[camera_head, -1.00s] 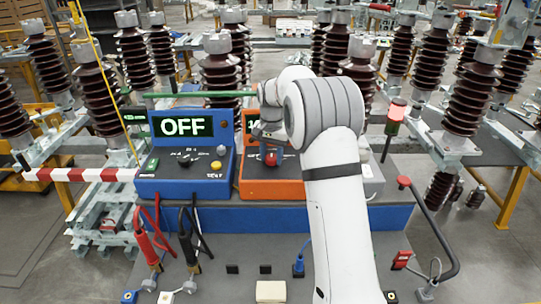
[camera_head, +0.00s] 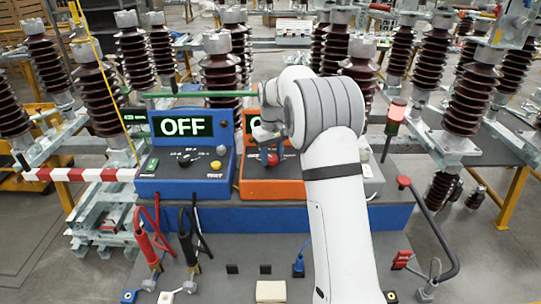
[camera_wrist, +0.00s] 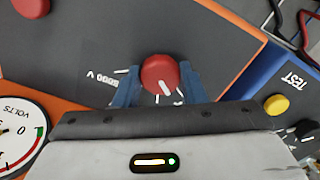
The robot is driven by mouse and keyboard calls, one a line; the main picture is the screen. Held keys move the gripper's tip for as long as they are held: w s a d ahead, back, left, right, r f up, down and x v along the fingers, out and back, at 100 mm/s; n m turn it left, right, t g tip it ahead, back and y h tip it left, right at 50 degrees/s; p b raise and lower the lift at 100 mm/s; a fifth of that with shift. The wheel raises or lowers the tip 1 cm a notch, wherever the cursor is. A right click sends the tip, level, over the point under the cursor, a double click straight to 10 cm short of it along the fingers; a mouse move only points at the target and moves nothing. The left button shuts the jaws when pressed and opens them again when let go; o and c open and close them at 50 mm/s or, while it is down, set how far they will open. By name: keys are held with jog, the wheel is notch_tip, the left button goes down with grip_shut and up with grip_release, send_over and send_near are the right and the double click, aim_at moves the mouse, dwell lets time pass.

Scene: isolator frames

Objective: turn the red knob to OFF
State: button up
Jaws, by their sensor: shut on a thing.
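The red knob (camera_wrist: 160,77) sits on the sloped grey face of the orange box (camera_head: 262,188). In the wrist view my gripper (camera_wrist: 158,90) has its two blue fingers on either side of the knob, shut on it. A white line on the knob points toward the lower right of that view, and part of its printed scale is hidden by the fingers. In the head view the knob (camera_head: 272,160) shows just below my wrist. The orange box's display (camera_head: 252,120) is mostly hidden by my arm; only its left edge with one character shows.
A blue box (camera_head: 160,187) with a display reading OFF stands left of the orange box, close beside it. Red and black leads hang in front of it. A second red button (camera_wrist: 32,6) and a volts dial (camera_wrist: 17,132) show in the wrist view.

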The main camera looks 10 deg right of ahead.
aim_at(272, 157)
jog(key=shift+w+r+n, duration=0.1)
jog(key=shift+n, duration=0.8)
jog(key=o, duration=1)
notch_tip(272, 157, up, 7)
jog(key=shift+r+b, duration=0.2)
jog(key=shift+b, duration=0.3)
jog(key=shift+r, duration=0.15)
